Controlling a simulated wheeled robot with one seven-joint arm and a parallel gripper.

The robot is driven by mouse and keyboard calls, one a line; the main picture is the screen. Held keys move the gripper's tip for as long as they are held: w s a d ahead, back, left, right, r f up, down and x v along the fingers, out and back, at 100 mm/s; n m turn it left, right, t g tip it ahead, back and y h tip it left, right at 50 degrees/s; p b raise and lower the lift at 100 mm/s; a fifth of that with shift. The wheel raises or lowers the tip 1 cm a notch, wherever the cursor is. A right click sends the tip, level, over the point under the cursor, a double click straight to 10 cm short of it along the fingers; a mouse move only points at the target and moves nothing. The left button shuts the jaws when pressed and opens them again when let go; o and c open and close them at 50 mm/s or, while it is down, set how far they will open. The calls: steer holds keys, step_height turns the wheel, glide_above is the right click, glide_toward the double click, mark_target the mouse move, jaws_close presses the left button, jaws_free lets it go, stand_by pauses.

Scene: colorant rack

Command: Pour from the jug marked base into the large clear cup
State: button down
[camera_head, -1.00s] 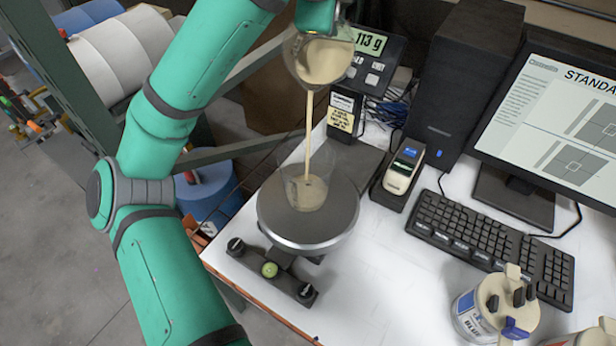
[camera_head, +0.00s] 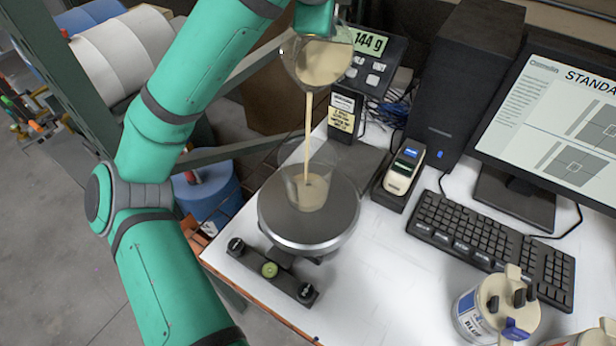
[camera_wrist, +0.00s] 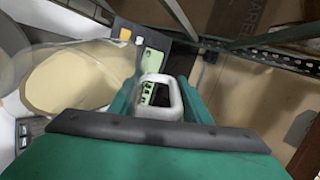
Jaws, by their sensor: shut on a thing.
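The jug (camera_head: 322,62) is clear and holds cream liquid. It is tilted above the scale in the head view, and a thin cream stream falls from it. Its body also shows at the left of the wrist view (camera_wrist: 70,82). My gripper (camera_wrist: 160,100) is shut on the jug's pale handle; its fingertips are mostly hidden in the head view. The large clear cup (camera_head: 322,160) stands upright on the round scale pan (camera_head: 338,232), below the jug. The stream lands inside the cup, where cream liquid covers the bottom. No base marking is readable on the jug.
The scale display (camera_head: 369,43) reads 144 g. A scanner-like device (camera_head: 402,172) in a dark cradle and a keyboard (camera_head: 492,235) lie right of the pan. A monitor (camera_head: 560,130) stands behind. Blue-labelled cans (camera_head: 490,305) stand at front right.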

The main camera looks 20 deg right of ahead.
steer(key=shift+d, duration=0.1)
steer(key=shift+s+d+r, duration=0.1)
steer(key=shift+s+d, duration=0.15)
steer(key=shift+d, duration=0.05)
steer(key=shift+w+a, duration=0.2)
steer(key=shift+a, duration=0.2)
stand_by(0.6)
steer(key=shift+s+d, duration=0.3)
steer(key=shift+d, duration=0.05)
steer(key=shift+w+a, duration=0.25)
steer(key=shift+a, duration=0.35)
steer(key=shift+s+d, duration=0.15)
steer(key=shift+d, duration=0.3)
steer(key=shift+a, duration=0.1)
